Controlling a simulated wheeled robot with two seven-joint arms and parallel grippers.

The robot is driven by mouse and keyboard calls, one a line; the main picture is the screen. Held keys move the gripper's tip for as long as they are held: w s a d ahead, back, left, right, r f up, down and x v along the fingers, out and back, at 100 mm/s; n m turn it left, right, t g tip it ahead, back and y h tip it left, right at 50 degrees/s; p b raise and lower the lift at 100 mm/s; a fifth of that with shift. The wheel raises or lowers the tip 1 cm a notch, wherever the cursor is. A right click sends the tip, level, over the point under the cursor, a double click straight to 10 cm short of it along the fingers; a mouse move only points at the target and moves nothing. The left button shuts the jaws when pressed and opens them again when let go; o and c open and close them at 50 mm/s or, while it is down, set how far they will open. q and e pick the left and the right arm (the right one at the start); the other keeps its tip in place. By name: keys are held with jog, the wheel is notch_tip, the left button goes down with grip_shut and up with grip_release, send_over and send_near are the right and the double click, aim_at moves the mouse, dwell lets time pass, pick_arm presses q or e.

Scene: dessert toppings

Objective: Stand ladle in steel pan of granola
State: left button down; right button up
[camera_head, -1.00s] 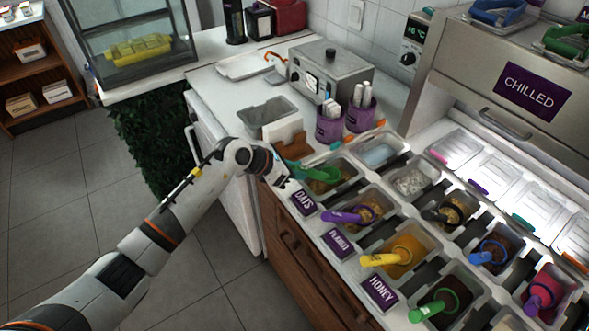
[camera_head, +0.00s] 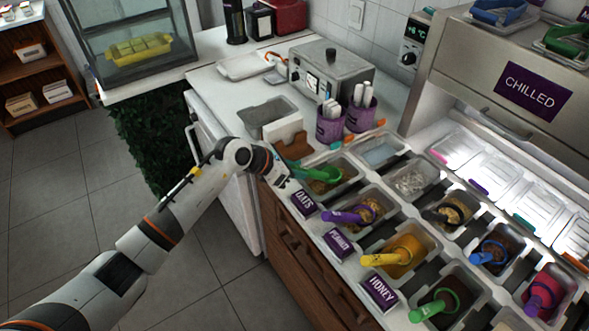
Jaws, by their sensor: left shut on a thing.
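A green ladle (camera_head: 325,174) rests at the front left pan (camera_head: 347,168) of the topping counter, behind the OATS label. Its bowl lies over brown, crumbly contents (camera_head: 318,187), and its handle points left to my gripper. My left gripper (camera_head: 287,177) is at the counter's front edge beside that pan, shut on the green ladle's handle; the fingers are small and partly hidden. Another pan holds a black ladle (camera_head: 436,215) and chunky light-brown contents (camera_head: 454,211). I cannot tell which pan is the granola. My right gripper is not in view.
Nearby pans hold a purple ladle (camera_head: 343,217), a yellow ladle (camera_head: 378,259) and a green ladle (camera_head: 428,311). Purple cups (camera_head: 330,128) and a brown napkin holder (camera_head: 297,148) stand close behind my gripper. The floor at left is clear.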

pick_arm(q)
jog(key=shift+f+b, duration=0.65)
jog(key=shift+f, duration=0.2)
dwell(0.5)
jog(key=shift+f+b, duration=0.45)
jog(key=shift+b, duration=0.2)
dwell(0.6)
jog(key=c, duration=0.7)
grip_release()
jog(key=shift+r, duration=0.1)
jog(key=shift+r+p, duration=2.8)
jog(key=shift+r, duration=1.15)
